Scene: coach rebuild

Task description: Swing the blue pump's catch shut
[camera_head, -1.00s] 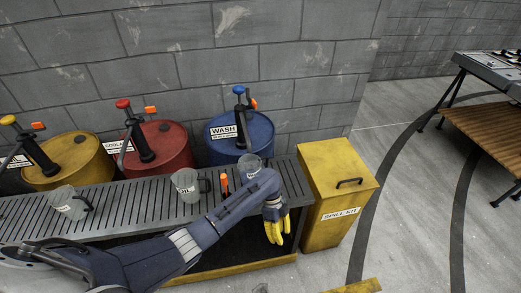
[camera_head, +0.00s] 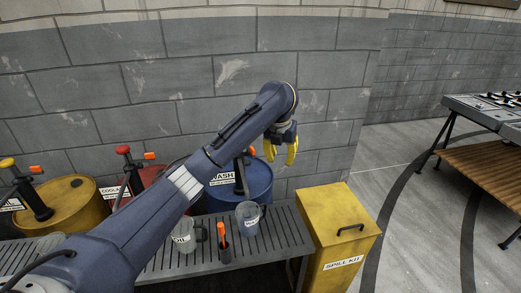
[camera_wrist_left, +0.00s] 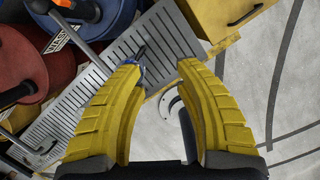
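The blue pump stands on the blue drum (camera_head: 258,183) labelled WASH. In the head view my left arm hides most of the pump. Its orange catch (camera_head: 251,150) shows just past the arm, and I cannot tell its exact position. The blue drum (camera_wrist_left: 104,14) shows at the top left there. My right gripper is not in view.
Red (camera_head: 151,184) and yellow (camera_head: 72,204) drums with pumps stand left. A yellow spill kit bin (camera_head: 342,225) stands right. The wall is close behind the drums.

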